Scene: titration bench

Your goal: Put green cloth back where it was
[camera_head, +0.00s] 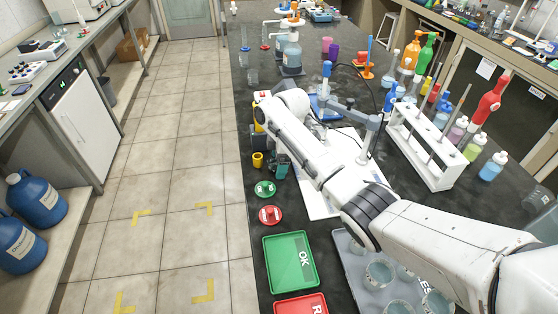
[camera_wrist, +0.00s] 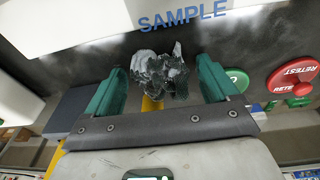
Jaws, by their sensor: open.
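My gripper (camera_wrist: 161,68) shows in the wrist view with its two teal fingers wide apart. A small crumpled cloth-like bundle (camera_wrist: 160,74) lies between and just beyond the fingers, with a visible gap to each. It looks grey, white and dark; I cannot tell for sure that it is the green cloth. In the head view my gripper (camera_head: 281,167) is low over the left edge of the black bench, pointing down. The bundle cannot be made out there, and no other green cloth shows.
A green button (camera_head: 265,188) and a red button (camera_head: 270,214) sit close by, before a green OK tray (camera_head: 290,262) and a red tray (camera_head: 300,305). A yellow cup (camera_head: 258,159) stands beside my gripper.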

